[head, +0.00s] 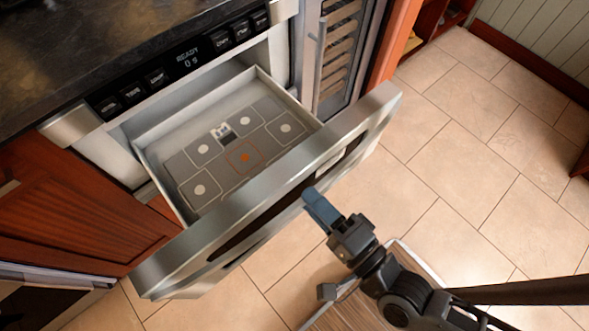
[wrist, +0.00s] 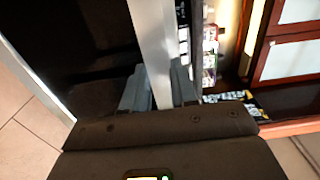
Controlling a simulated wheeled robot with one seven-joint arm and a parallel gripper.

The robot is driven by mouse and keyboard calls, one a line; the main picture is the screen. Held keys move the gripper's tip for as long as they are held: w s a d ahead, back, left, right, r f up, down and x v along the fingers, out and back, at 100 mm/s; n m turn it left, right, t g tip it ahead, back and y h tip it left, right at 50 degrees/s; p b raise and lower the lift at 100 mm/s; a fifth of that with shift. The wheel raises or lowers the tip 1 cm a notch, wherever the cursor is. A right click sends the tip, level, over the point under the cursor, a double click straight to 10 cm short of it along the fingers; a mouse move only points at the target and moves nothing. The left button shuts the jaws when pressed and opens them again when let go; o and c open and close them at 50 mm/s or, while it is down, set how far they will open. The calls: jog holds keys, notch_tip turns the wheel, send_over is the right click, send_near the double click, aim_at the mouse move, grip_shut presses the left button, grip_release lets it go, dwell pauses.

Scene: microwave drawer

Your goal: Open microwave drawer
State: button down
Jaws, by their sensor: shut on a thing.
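The microwave drawer (head: 270,185) is pulled well out of its housing, with its inside open to view. Its floor is grey with pale dots and an orange square mark, and no food or dish shows in it. The silver drawer front has a dark panel. My gripper (head: 318,207) is at the outer face of this front, right of its middle. In the wrist view, a silver strip of the drawer front (wrist: 152,45) passes between the two fingers of my gripper (wrist: 160,88), which are shut on it. The exact contact is partly hidden.
Red-brown cabinets (head: 70,205) stand at the left. A wine cooler (head: 335,55) stands right of the housing. Tiled floor (head: 480,160) lies clear at the right.

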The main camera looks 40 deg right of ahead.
jog(key=shift+s, duration=1.55)
jog(key=c, duration=0.9)
grip_release()
jog(key=s+b, duration=0.1)
jog(key=s, duration=0.6)
jog(key=shift+s, duration=0.4)
